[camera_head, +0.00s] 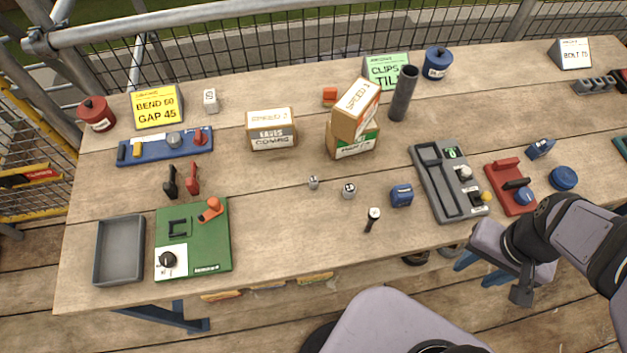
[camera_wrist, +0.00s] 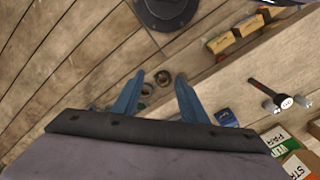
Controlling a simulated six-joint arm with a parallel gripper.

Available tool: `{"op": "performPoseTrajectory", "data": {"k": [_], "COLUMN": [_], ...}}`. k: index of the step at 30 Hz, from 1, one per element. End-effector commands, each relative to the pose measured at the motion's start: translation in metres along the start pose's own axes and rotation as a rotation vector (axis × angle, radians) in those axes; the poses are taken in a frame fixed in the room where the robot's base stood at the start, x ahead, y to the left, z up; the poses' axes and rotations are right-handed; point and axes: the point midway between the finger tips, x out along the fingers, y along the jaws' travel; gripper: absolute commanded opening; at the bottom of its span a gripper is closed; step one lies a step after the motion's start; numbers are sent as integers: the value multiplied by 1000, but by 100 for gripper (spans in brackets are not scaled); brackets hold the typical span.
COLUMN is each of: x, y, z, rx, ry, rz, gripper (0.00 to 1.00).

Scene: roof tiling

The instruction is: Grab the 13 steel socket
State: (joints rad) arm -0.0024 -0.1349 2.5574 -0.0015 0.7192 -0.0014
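Two small steel sockets stand on the wooden table in the head view: a smaller one (camera_head: 313,183) and a wider one (camera_head: 349,191) to its right. I cannot read their sizes, so I cannot tell which is the 13. They show near the right edge of the wrist view, the nearer one beside a dark-handled tool (camera_wrist: 264,95). That tool (camera_head: 372,219) lies in front of the sockets in the head view. My gripper (camera_head: 472,272) is off the table's front edge, right of the sockets. Its blue fingers (camera_wrist: 160,76) are apart with nothing held between them.
Cardboard boxes (camera_head: 354,122) and a dark upright tube (camera_head: 403,93) stand behind. A green board (camera_head: 192,240) lies left.

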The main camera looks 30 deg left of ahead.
Motion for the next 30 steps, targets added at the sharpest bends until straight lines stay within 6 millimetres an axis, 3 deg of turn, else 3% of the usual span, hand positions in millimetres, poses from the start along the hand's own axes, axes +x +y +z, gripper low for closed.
{"op": "performPoseTrajectory", "data": {"k": [5, 8, 11, 16, 20, 24, 27, 30], "x": [-2, -6, -9, -11, -9, -6, -4, -2], "y": [-16, -39, -78, -174, -254, -325, -362, -384], "z": [-18, -40, -65, -95, -94, -76, -60, -48], "rx": [-35, -76, -134, -245, -326, -395, -430, -451], "ry": [0, 1, 0, -2, -2, -2, -1, -1], "rz": [0, 0, 0, 0, 1, 1, 1, 1], "gripper": [39, 39, 39, 39, 39, 39, 39, 39]}}
